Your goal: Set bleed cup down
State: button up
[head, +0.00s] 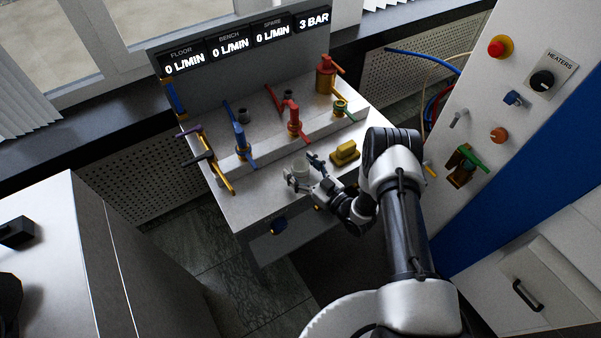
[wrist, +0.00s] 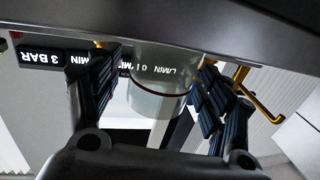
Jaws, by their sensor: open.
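The bleed cup (head: 300,170) is a small pale cup near the front of the grey bench top (head: 254,205). In the wrist view the cup (wrist: 158,92) looks translucent and sits between the two dark ribbed fingers. My gripper (head: 304,172) is open around it, one finger on each side. In the wrist view my gripper (wrist: 157,80) shows a narrow gap at the left finger; contact at the right finger is unclear. The cup looks upright on the bench in the head view, but its base is partly hidden.
Blue (head: 241,140) and red (head: 293,122) valves stand behind on a raised ledge. Yellow pipework (head: 222,178) runs on the left. A white heater panel (head: 485,110) rises at the right.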

jog(key=shift+c, duration=0.3)
jog(key=c, duration=1.2)
